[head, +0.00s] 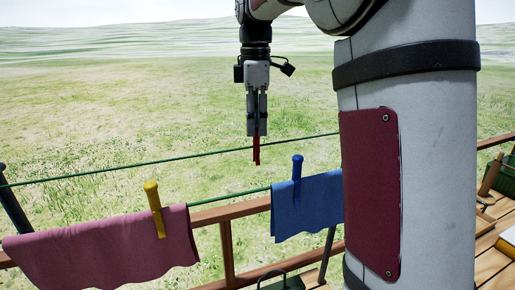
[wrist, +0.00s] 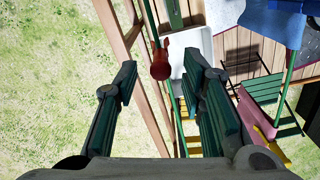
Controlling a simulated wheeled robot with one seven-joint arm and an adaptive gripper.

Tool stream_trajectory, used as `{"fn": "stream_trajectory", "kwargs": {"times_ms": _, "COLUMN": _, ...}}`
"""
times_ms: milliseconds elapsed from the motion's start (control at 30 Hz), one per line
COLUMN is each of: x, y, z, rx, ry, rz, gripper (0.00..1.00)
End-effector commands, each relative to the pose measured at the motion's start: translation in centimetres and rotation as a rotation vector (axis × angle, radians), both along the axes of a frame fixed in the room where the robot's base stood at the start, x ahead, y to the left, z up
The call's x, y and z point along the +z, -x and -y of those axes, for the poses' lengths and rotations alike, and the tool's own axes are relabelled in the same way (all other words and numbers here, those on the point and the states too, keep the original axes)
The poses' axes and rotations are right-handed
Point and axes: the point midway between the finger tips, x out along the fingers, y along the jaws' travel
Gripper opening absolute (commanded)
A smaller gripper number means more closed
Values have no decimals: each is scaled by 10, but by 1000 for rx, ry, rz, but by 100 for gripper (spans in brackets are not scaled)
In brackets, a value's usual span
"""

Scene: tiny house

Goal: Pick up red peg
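The red peg (head: 257,152) is on the far green clothesline, just below my gripper (head: 256,132) in the head view. In the wrist view the red peg (wrist: 160,62) shows in the gap between the fingers, a little beyond their tips. My gripper (wrist: 160,85) points down with its two fingers spread apart, one on each side of the peg. I see no finger touching the peg. The upper part of the peg is partly hidden by the gripper in the head view.
A pink towel (head: 105,252) with a yellow peg (head: 154,208) and a blue towel (head: 308,208) with a blue peg (head: 297,167) hang on the nearer line. A wooden railing (head: 228,250) runs below. A green folding chair (wrist: 272,100) shows in the wrist view.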

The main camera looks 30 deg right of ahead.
Motion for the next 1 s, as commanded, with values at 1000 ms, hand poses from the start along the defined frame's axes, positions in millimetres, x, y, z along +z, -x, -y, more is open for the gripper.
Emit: {"fn": "stream_trajectory", "kwargs": {"times_ms": 1000, "x": -33, "y": 1, "z": 1, "rx": 0, "ry": -1, "rz": 0, "gripper": 0}}
